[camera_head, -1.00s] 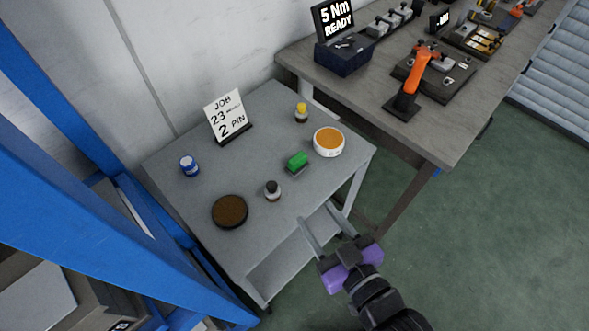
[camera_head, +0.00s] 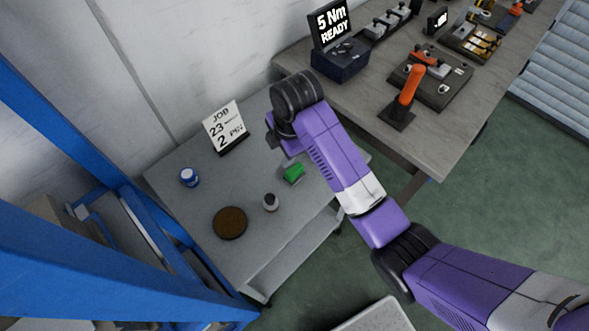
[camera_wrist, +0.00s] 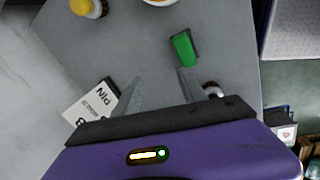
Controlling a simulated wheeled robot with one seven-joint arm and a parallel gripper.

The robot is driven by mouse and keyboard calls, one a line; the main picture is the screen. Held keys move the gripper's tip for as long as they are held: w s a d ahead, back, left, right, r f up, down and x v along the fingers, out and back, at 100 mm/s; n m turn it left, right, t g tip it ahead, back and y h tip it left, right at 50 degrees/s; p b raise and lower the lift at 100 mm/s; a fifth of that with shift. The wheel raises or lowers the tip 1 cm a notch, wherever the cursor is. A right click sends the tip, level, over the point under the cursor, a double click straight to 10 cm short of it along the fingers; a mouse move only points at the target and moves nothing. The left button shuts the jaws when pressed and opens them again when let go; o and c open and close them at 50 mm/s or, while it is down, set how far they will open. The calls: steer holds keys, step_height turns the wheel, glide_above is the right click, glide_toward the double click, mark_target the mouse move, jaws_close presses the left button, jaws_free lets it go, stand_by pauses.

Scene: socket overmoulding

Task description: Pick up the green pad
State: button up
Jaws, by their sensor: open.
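The green pad (camera_head: 293,173) lies on the grey side table (camera_head: 190,215), partly beside my arm in the head view. In the wrist view the green pad (camera_wrist: 184,49) lies just beyond the fingertips, nearer the right finger. My gripper (camera_wrist: 158,84) is open and empty, with its two fingers apart above the table. In the head view my purple arm reaches over the table from the right, and the fingers are hidden by the arm.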

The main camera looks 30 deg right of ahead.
mark_target(295, 169)
steer(key=s+n+g, duration=0.1)
steer(key=s+d, duration=0.1)
steer(key=s+n+g, duration=0.1)
steer(key=shift+s+d+r+n+g+h, duration=0.1)
steer(key=shift+d+r+n+g+h, duration=0.2)
steer(key=shift+d+r, duration=0.1)
steer(key=shift+s+f, duration=0.1)
steer(key=shift+f, duration=0.25)
steer(key=shift+d+f+p, duration=0.15)
steer(key=shift+f+p, duration=0.15)
steer(key=shift+f, duration=1.45)
steer(key=shift+d+f+p, duration=0.1)
steer(key=shift+f+p, duration=0.15)
steer(key=shift+f, duration=1.5)
jaws_close()
